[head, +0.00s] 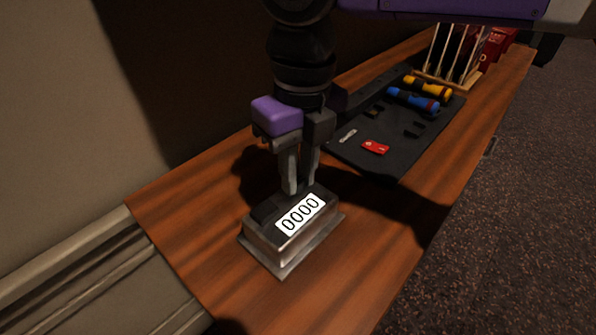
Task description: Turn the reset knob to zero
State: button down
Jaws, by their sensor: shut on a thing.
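A metal counter box (284,245) with a dark top sits near the front end of the wooden desk. Its white display (300,214) reads 0000. My gripper (300,188) points straight down at the back of the box's top, behind the display. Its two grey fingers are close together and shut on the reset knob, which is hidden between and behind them.
A black mat (364,162) lies behind the box, with a red tool (376,147), a blue-handled screwdriver (412,99) and a yellow-handled one (428,88). A wooden rack (446,80) stands farther back. The wall is at the left; bare desk lies in front and right.

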dwell(0.3)
jog(key=c, duration=1.3)
grip_release()
jog(key=shift+r, duration=0.1)
jog(key=shift+w+d+r+p, duration=0.1)
jog(key=shift+r+p, duration=0.2)
jog(key=shift+r, duration=1.6)
jog(key=shift+d+r+p, duration=0.1)
jog(key=shift+r+p, duration=0.2)
jog(key=shift+r, duration=1.6)
